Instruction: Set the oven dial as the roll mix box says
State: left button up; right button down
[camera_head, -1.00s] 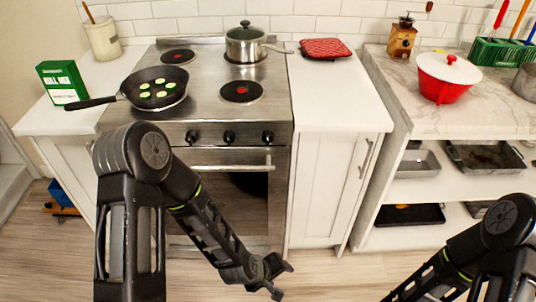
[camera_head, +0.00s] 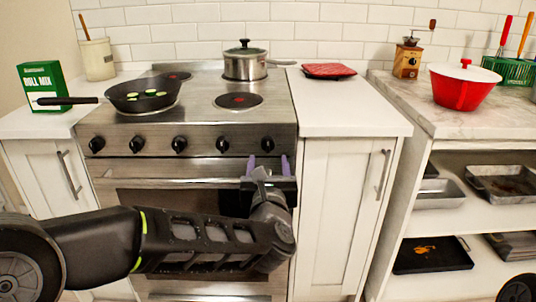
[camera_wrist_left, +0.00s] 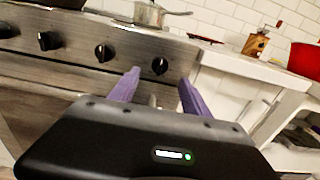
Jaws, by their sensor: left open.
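The green roll mix box (camera_head: 43,86) stands on the left counter; its large lettering reads "ROLL MIX", but its small print is too small to read. The steel oven (camera_head: 190,180) has a row of several black dials on its front panel. The rightmost dial (camera_head: 267,144) shows just above my left gripper (camera_head: 268,163). My left gripper is open with purple fingers pointing up at the panel. In the left wrist view that dial (camera_wrist_left: 160,66) sits between and beyond the fingertips (camera_wrist_left: 161,75), with nothing held. My right gripper is not in view.
A black pan (camera_head: 143,95) with green slices and a lidded pot (camera_head: 245,62) sit on the stove. The oven handle (camera_head: 180,184) runs below the dials, close to my left gripper. The right counter (camera_head: 345,112) is mostly clear, with a red pot holder (camera_head: 329,71) at the back.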

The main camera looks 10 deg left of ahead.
aim_at(268, 147)
pick_arm(q)
jog(key=shift+x, duration=3.95)
jog(key=shift+c, duration=0.3)
grip_shut()
